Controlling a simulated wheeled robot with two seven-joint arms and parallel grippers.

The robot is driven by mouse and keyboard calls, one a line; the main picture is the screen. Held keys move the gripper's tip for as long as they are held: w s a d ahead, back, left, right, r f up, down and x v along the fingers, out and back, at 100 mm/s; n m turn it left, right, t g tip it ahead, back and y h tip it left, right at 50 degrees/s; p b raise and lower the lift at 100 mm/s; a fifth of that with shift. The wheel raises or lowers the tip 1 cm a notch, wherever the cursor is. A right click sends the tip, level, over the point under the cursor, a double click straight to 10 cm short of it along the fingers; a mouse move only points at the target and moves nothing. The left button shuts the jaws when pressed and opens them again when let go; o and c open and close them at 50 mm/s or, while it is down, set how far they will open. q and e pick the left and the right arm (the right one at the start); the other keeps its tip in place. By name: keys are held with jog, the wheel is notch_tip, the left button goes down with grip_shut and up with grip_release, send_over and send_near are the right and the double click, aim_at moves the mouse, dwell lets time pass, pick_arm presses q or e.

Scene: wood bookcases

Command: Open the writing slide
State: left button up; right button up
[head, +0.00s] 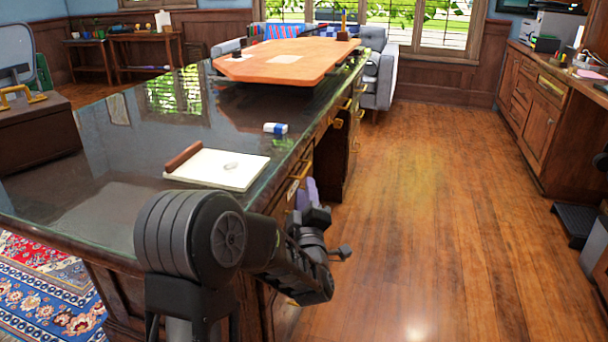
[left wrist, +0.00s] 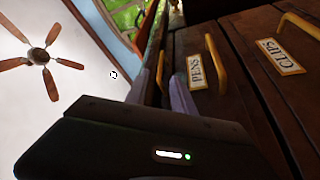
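I cannot pick out the writing slide for certain in either view. The dark desk (head: 130,130) has a glossy top and drawer fronts with brass handles along its right side. My left gripper (head: 308,188) is beside these fronts, just below the desktop edge, partly hidden by its own arm. My right gripper is not in view.
A cream pad (head: 215,172) with a brown strip and a blue-white eraser (head: 275,128) lie on the desk. An orange wooden board (head: 300,60) is at its far end. A grey armchair (head: 380,75) stands behind. The wood floor (head: 430,200) to the right is clear.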

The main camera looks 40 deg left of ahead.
aim_at(304, 171)
pick_arm(q)
jog(key=b+x, duration=0.1)
jog(key=x, duration=0.6)
jog(key=shift+w+a, duration=0.15)
jog(key=shift+c, duration=0.4)
grip_shut()
dwell(0.9)
